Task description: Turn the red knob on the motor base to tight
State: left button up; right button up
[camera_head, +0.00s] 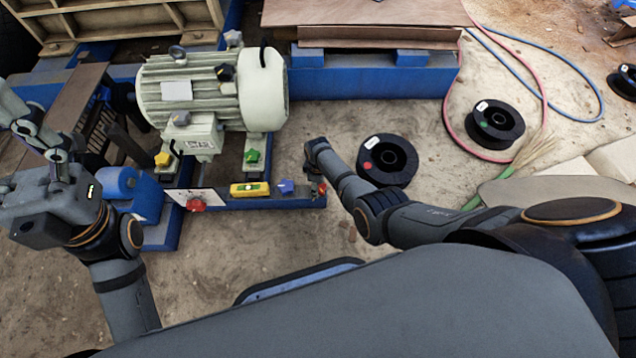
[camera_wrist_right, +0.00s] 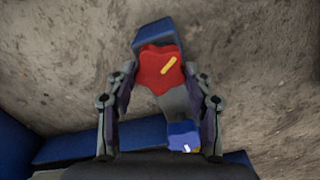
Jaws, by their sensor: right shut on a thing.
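The red knob (camera_wrist_right: 157,68) with a yellow pointer mark sits at the end of a blue rail of the motor base (camera_head: 228,204). In the head view the knob (camera_head: 322,188) shows small beside my right gripper (camera_head: 316,160). In the wrist view my right gripper (camera_wrist_right: 160,76) has its two fingers on either side of the knob, shut on it. The yellow mark lies diagonally, its upper end to the right. My left gripper (camera_head: 32,122) is raised at the left, away from the knob; its jaw opening is unclear.
The pale green motor (camera_head: 205,90) stands on the base. Another red knob (camera_head: 196,205), a yellow level (camera_head: 250,189) and a blue knob (camera_head: 286,186) are along the front rail. Black spools (camera_head: 368,180) lie on the sandy ground at right.

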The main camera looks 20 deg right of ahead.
jog(key=m+p, duration=0.1)
jog(key=m, duration=1.1)
jog(key=shift+d, duration=0.1)
jog(key=shift+m, duration=0.3)
dwell(0.3)
jog(key=o, duration=1.2)
jog(key=shift+w, duration=0.1)
notch_tip(320, 180, up, 12)
